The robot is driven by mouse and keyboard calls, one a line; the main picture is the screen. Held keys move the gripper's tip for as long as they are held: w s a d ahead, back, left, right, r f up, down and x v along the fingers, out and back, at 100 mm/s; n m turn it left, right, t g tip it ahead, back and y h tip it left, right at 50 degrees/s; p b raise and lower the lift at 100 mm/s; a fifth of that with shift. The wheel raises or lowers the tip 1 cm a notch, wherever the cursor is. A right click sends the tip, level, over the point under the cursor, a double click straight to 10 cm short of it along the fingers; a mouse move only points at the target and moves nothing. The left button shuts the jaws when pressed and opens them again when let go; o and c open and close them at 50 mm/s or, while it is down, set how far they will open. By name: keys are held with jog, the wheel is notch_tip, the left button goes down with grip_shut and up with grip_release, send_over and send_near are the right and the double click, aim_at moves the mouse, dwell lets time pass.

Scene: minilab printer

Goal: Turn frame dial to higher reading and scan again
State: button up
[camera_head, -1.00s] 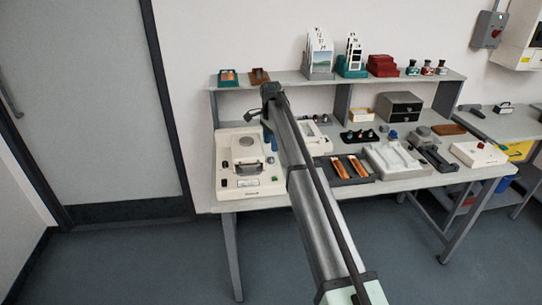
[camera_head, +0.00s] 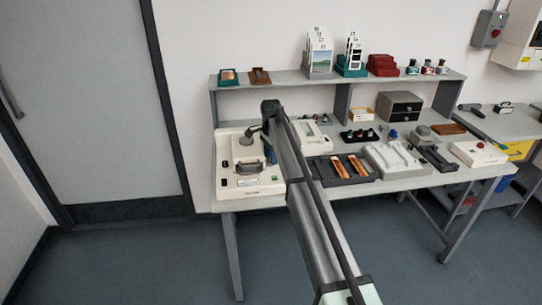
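A white scanner-like unit (camera_head: 228,192) stands at the left end of the bench. It has a dark frame holder (camera_head: 250,168) on top, a small dark control (camera_head: 224,165) at its left and a green button (camera_head: 275,181) at its front right. I cannot tell which control is the frame dial, and no reading is legible. My arm hides the unit's right edge.
A dark tray (camera_head: 322,172) with orange strips lies right of my arm. A shelf (camera_head: 290,78) with card holders runs above the back. The floor in front is clear.

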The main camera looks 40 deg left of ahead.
jog(key=c, duration=0.8)
jog(key=shift+n, duration=0.7)
jog(key=o, duration=1)
jog(key=shift+o, duration=0.2)
jog(key=shift+m, duration=0.3)
